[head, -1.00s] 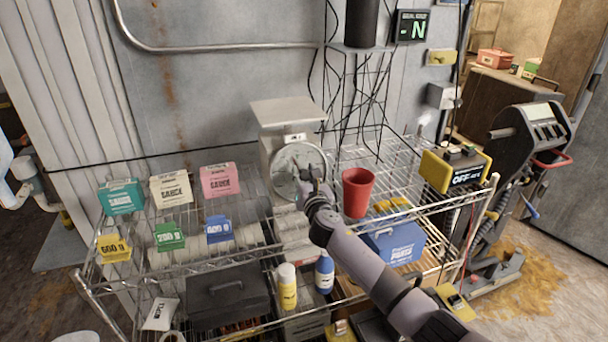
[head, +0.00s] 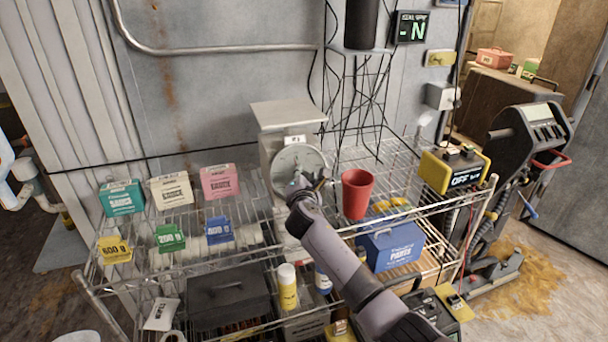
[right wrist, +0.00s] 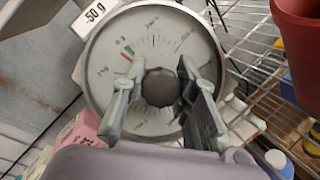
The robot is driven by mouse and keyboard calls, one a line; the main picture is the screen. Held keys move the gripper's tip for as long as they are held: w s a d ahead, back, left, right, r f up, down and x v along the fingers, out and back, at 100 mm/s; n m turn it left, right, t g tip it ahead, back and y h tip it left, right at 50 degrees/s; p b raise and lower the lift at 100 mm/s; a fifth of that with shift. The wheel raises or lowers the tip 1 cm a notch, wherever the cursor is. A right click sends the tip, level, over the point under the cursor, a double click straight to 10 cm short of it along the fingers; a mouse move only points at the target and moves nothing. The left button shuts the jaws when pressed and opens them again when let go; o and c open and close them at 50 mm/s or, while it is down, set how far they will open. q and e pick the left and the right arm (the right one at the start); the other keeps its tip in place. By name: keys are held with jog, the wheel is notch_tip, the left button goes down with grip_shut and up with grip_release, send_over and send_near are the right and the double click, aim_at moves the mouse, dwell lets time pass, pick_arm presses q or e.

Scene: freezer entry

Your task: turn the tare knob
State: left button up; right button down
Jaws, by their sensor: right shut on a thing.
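The scale (head: 286,115) stands on the wire shelf, with a flat plate on top and a round dial (head: 311,156) on its front. In the right wrist view the dial (right wrist: 112,62) fills the middle, with a red and green mark and a dark round tare knob (right wrist: 158,87) at its centre. My right gripper (head: 300,181) is at the dial's front. In the right wrist view its two fingers (right wrist: 159,92) stand on either side of the knob, shut on it. In the head view the gripper hides the knob. My left gripper is out of view.
A red cup (head: 357,194) stands close to the right of the scale. Sauce boxes (head: 219,182) and weight cards (head: 170,238) sit on the shelf to the left. A yellow box reading OFF (head: 452,172) is at the right end. Cables hang behind the cup.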

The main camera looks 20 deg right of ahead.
jog(key=m+g+p, duration=0.1)
jog(key=m, duration=0.2)
jog(key=m+g+p, duration=0.1)
jog(key=m, duration=0.2)
jog(key=shift+m, duration=0.4)
jog(key=m+g+p, duration=0.2)
jog(key=m, duration=0.2)
jog(key=shift+s+f, duration=0.1)
jog(key=shift+f, duration=0.05)
jog(key=shift+m, duration=0.4)
jog(key=c, duration=1.2)
grip_release()
jog(key=shift+c, duration=0.2)
jog(key=v, duration=1.2)
jog(key=shift+d, duration=0.15)
